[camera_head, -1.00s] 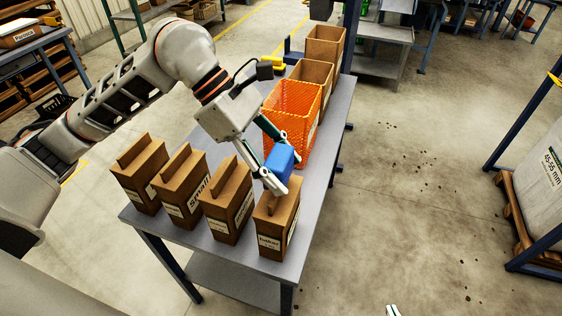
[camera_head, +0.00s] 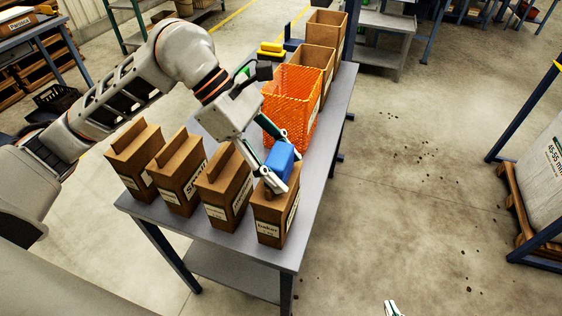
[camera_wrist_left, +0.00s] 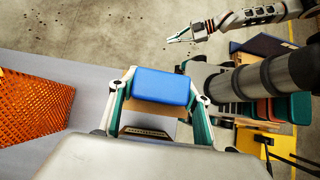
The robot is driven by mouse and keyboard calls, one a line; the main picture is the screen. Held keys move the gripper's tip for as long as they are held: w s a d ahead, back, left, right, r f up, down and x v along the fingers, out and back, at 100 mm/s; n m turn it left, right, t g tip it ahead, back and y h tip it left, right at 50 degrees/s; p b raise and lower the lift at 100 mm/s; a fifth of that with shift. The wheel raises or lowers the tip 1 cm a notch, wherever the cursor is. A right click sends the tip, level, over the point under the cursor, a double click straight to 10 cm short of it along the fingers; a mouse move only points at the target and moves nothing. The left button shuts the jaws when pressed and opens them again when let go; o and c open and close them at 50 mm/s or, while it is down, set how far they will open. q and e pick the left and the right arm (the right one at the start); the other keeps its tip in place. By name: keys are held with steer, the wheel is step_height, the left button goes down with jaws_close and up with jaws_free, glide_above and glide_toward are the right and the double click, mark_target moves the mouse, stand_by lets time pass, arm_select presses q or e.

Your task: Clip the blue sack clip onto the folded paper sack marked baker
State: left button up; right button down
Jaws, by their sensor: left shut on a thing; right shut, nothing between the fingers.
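The blue sack clip (camera_head: 281,160) is held between the fingers of my left gripper (camera_head: 279,166). The folded paper sack marked baker (camera_head: 270,228) stands upright at the near right corner of the table, the rightmost of the row. The clip is at the sack's top fold; I cannot tell whether they touch. My right gripper (camera_head: 391,308) shows only partly at the bottom edge of the head view. It also appears in the left wrist view (camera_wrist_left: 181,39), apart from everything.
Several other folded paper sacks (camera_head: 224,190) stand left of the baker sack, close together. An orange mesh crate (camera_head: 291,105) and open brown boxes (camera_head: 316,68) are farther back on the grey table (camera_head: 318,165). Yellow items (camera_head: 271,49) lie at the far end.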

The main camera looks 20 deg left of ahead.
arm_select(q)
steer(key=shift+s+a+f, duration=0.15)
steer(key=shift+f, duration=0.6)
steer(key=o, duration=1.7)
steer(key=shift+c, duration=0.2)
steer(key=shift+a, duration=0.1)
steer(key=shift+r, duration=0.15)
steer(key=v, duration=1.2)
steer(key=shift+r, duration=0.1)
